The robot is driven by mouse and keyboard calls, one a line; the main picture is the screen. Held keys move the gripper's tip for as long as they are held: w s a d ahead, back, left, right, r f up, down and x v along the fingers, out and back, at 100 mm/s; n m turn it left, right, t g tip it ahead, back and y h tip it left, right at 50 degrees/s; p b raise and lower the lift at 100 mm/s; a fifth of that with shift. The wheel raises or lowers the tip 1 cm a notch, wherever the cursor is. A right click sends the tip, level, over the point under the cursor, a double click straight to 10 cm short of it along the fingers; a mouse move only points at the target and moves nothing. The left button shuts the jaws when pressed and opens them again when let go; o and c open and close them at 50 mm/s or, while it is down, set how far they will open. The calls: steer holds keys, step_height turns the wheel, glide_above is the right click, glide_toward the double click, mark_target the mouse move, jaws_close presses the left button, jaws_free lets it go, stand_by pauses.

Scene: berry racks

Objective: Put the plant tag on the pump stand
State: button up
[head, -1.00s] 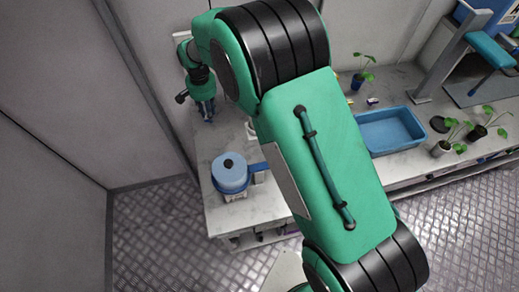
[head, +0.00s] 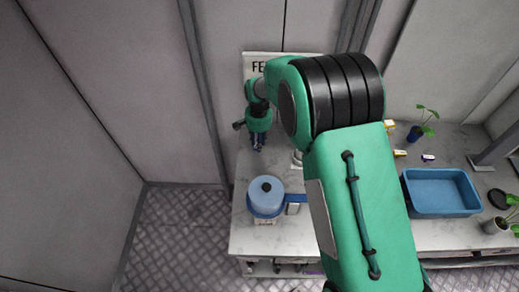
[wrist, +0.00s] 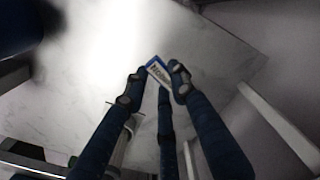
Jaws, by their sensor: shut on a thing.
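The plant tag (wrist: 158,73), a small pale card with dark print and a blue edge, shows in the wrist view between my fingertips. My gripper (wrist: 158,82) is shut on it. In the head view my gripper (head: 257,143) points down over the back left of the bench, and the tag is too small to make out there. A blue, round-topped device with a black knob (head: 266,197) stands on a pale labelled base in front of my gripper, apart from it. I cannot tell for sure whether this is the pump stand.
A blue tray (head: 440,213) sits on the bench to the right of my arm, with potted seedlings (head: 415,133) behind and beside it. Small coloured items (head: 400,153) lie behind the tray. A wall sign (head: 258,66) is behind my gripper. Bare marble (head: 240,235) shows at the front left.

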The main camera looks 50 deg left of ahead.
steer(key=shift+f+b, duration=0.3)
steer(key=shift+f, duration=1.6)
steer(key=shift+f, duration=0.15)
steer(key=o, duration=0.8)
steer(key=shift+c, duration=0.2)
step_height(320, 180, up, 12)
steer(key=shift+r+p, duration=0.2)
steer(key=shift+p, duration=0.7)
